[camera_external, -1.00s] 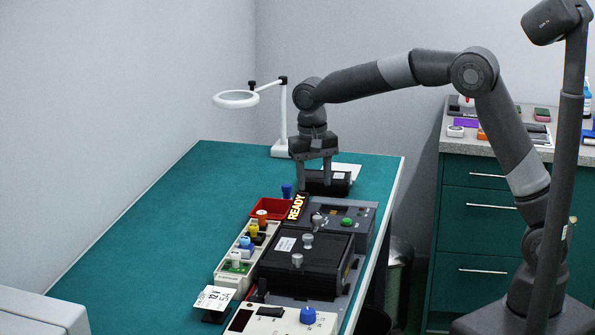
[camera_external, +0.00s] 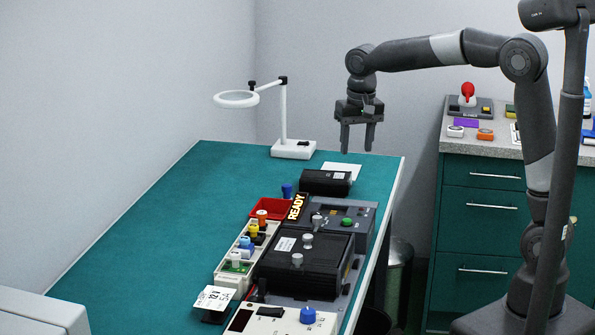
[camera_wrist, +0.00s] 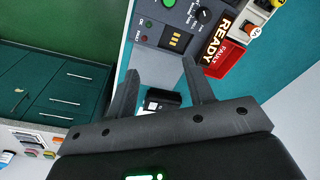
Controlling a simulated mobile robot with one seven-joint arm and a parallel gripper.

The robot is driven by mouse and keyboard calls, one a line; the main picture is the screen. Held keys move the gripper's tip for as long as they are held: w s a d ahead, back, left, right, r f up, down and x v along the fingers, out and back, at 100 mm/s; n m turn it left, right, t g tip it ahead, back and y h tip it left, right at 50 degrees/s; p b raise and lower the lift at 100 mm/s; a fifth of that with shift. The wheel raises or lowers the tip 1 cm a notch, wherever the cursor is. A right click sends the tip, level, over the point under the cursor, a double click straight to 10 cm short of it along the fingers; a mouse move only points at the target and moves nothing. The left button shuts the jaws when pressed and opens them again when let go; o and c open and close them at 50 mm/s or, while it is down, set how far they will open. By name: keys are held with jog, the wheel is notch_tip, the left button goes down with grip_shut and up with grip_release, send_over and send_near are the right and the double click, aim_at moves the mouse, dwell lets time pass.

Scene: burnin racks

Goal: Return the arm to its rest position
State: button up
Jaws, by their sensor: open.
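My gripper (camera_external: 358,150) is open and empty, raised in the air above the far right end of the green table. My arm is bent high, with its elbow at the upper right. In the wrist view my gripper's two fingers (camera_wrist: 165,82) stand apart with nothing between them touching. A black box (camera_external: 326,182) lies on the table below and left of my gripper; it also shows beyond the fingers in the wrist view (camera_wrist: 162,98).
The green table (camera_external: 165,215) holds a burn-in station with a black lid (camera_external: 300,262), a READY sign (camera_external: 297,207), a red tray (camera_external: 268,208) and a white ring lamp (camera_external: 293,148). A drawer cabinet (camera_external: 482,207) with small items stands at the right. Air around my gripper is clear.

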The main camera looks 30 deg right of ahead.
jog(key=s+d+r+n+t, duration=0.1)
jog(key=s+d+r+t, duration=0.15)
jog(key=s+d, duration=1.1)
jog(key=s+d+f+n+t, duration=0.1)
jog(key=s+d+f+t, duration=0.1)
jog(key=s+d, duration=0.7)
jog(key=shift+s+f, duration=0.25)
jog(key=shift+f, duration=0.55)
jog(key=shift+c, duration=0.5)
dwell(0.8)
